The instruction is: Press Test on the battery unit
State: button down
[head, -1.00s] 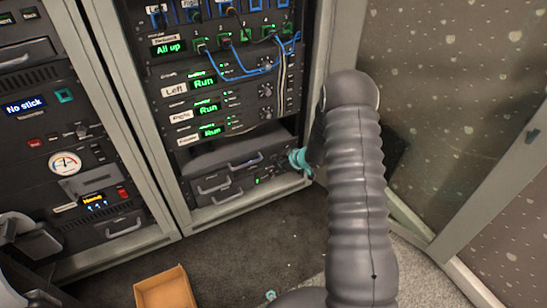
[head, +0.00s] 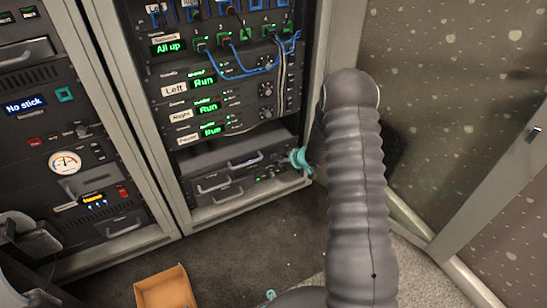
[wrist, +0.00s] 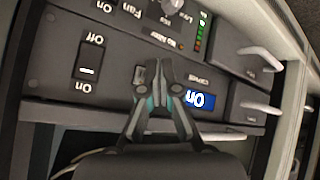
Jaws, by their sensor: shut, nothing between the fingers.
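The low unit (head: 225,187) at the bottom of the right rack has drawer handles and small green lights; I take it to be the battery unit, though its name is not legible. I see no Test label; the fingers cover part of the panel. My teal fingers (head: 300,160) show at the unit's right end.
Blue cables (head: 238,68) and a pale cable hang over the units above. Silver handles (wrist: 262,57) stick out beside the panel. The rack's right post (head: 318,80) is close to my arm. An open cardboard box (head: 165,290) lies on the otherwise mostly clear floor.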

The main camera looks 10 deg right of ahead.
jog(key=shift+w, duration=0.1)
jog(key=shift+w+a+p, duration=0.15)
jog(key=shift+w+p, duration=0.15)
jog(key=shift+p, duration=0.1)
jog(key=shift+w+a, duration=0.1)
jog(key=shift+w, duration=0.2)
dwell(0.8)
dwell(0.3)
jog(key=shift+s+d, duration=0.25)
jog(key=shift+s, duration=0.45)
jog(key=shift+s+d+b, duration=0.1)
jog(key=shift+s+d, duration=0.15)
jog(key=shift+s, duration=0.55)
jog(key=shift+s+d+b, duration=0.15)
jog(key=shift+s+d, duration=0.1)
jog(key=shift+s, duration=0.55)
jog(key=shift+s+d+b, duration=0.1)
jog(key=shift+s+d, duration=0.15)
jog(key=shift+s, duration=0.55)
